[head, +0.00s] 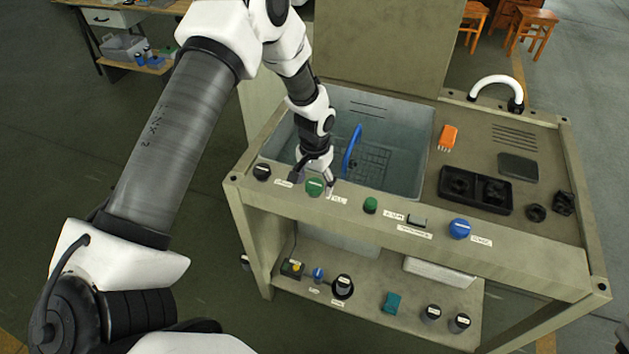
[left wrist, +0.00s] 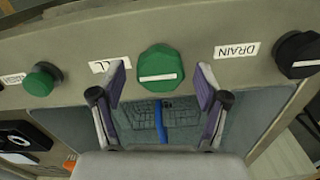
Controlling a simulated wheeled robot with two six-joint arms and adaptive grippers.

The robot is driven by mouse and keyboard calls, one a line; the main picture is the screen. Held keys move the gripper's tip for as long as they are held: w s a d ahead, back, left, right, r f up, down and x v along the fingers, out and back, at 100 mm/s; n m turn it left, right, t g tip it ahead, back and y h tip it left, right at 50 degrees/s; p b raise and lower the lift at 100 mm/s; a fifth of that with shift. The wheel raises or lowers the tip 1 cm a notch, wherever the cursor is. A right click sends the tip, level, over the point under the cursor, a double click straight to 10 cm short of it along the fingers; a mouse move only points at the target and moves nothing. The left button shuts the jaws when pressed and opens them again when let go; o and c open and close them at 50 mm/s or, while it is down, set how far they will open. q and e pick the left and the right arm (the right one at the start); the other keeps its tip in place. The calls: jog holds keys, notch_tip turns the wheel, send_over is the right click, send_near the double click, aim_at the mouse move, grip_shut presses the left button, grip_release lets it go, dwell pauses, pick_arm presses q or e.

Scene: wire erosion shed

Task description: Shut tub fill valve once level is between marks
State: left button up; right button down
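The green fill valve knob (head: 314,187) sits on the front rail of the bench, its white pointer bar lying crosswise in the left wrist view (left wrist: 160,68). My left gripper (left wrist: 162,78) is open, its fingers on either side of the knob and apart from it. One finger covers part of the FILL label (left wrist: 103,66). In the head view my left gripper (head: 316,177) comes down over the tub's front edge. The grey-blue tub (head: 411,150) holds a blue pipe (head: 352,150) and a floor grid. I cannot make out its water level or level marks. My right gripper is not in view.
A black drain knob (left wrist: 298,54) is beside the fill knob, with a smaller green knob (head: 370,205) on the other side. A blue knob (head: 459,229) is farther right. A black tray (head: 475,190) and orange brush-like tool (head: 447,138) lie on the right deck.

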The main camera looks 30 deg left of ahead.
aim_at(315, 183)
pick_arm(q)
notch_tip(315, 183, up, 12)
dwell(0.4)
dwell(0.3)
